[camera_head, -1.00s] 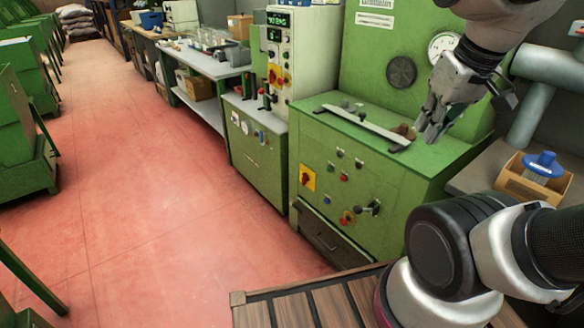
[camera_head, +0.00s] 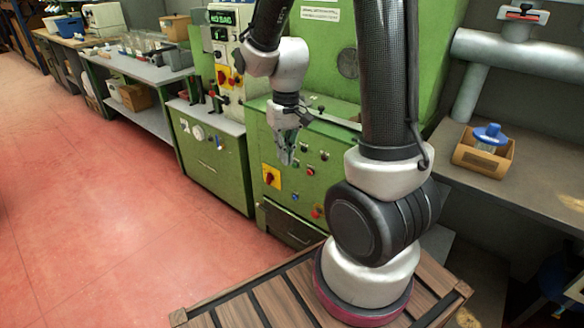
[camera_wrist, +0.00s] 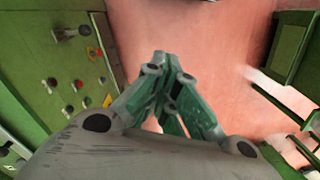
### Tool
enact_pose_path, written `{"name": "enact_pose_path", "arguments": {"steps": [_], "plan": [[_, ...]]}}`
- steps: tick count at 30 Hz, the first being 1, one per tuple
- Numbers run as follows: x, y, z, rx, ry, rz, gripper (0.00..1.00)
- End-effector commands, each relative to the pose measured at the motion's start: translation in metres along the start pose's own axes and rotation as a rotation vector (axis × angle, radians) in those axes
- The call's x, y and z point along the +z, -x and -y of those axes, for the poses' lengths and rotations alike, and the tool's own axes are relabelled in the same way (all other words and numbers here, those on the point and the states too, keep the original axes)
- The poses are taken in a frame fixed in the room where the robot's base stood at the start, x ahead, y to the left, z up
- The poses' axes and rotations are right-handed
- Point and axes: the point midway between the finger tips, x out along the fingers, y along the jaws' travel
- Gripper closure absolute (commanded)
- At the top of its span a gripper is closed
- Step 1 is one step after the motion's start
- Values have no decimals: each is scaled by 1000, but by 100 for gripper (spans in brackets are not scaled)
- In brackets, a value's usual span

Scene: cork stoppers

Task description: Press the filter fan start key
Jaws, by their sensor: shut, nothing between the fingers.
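The green machine (camera_head: 341,140) has a front panel with several small buttons, among them a red one (camera_head: 310,171). I cannot read any labels, so I cannot tell which button is the filter fan start key. My gripper (camera_head: 286,160) points down in front of the panel, shut and empty, hiding part of it. In the wrist view my gripper's fingertips (camera_wrist: 172,55) are over the floor, with the button panel (camera_wrist: 60,65) to the left.
A control cabinet (camera_head: 207,150) and a long bench (camera_head: 150,72) stand to the left. At right, a shelf (camera_head: 480,178) bears a wooden box with a blue-topped item (camera_head: 489,140). A drawer (camera_head: 290,226) is below the panel. The red floor (camera_head: 110,200) is clear.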

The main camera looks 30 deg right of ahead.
Motion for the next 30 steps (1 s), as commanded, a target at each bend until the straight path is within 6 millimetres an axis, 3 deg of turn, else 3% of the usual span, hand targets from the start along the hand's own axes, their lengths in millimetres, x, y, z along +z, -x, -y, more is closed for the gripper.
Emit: {"name": "enact_pose_path", "arguments": {"steps": [9, 17, 24, 27, 30], "plan": [[-67, -124, 12, -6, -126, -15, 100], [-114, -231, 9, 3, -264, -125, 100], [-154, -330, -7, 20, -422, -333, 100], [-174, -366, -21, 24, -502, -478, 100], [-195, -390, -38, 20, -586, -665, 100]]}}
